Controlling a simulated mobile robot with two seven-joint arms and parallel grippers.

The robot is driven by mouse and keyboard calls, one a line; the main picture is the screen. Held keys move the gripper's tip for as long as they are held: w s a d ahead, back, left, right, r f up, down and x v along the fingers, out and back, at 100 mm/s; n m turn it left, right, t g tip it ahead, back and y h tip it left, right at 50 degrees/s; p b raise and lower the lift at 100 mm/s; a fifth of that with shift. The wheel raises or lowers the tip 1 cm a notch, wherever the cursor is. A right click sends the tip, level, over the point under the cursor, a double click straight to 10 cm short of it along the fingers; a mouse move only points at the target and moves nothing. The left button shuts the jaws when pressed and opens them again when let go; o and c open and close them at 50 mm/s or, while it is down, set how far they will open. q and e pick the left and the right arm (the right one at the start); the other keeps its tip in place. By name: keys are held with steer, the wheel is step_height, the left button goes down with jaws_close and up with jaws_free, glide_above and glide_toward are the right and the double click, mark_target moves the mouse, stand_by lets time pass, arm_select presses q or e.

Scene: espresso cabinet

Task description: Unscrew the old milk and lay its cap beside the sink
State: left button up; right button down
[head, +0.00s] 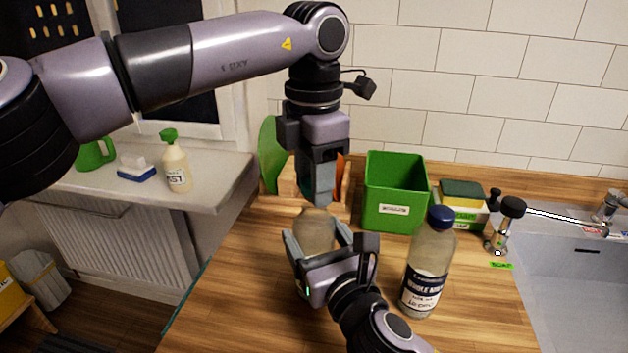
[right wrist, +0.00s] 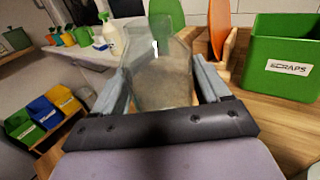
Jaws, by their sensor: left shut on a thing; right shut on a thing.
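A cloudy, greyish-beige bottle (head: 316,228) stands upright on the wooden counter, its label out of sight. My right gripper (head: 322,252) is shut around its body from the front; the right wrist view shows the bottle (right wrist: 160,78) between both fingers. My left gripper (head: 320,192) points down directly over the bottle's top, its fingers shut at the neck. The cap is hidden by those fingers. A second bottle (head: 431,262), labelled whole milk with a dark blue cap, stands to the right, untouched. The grey sink (head: 575,285) is at the far right.
A green scraps bin (head: 393,197) stands behind the bottles. A board rack with a green board (head: 270,155) is behind my left gripper. Bare counter lies between milk bottle and sink.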

steer(key=shift+f, duration=0.15)
arm_select(q)
steer(key=shift+r, duration=1.95)
arm_select(e)
jaws_free()
steer(key=shift+s, duration=0.1)
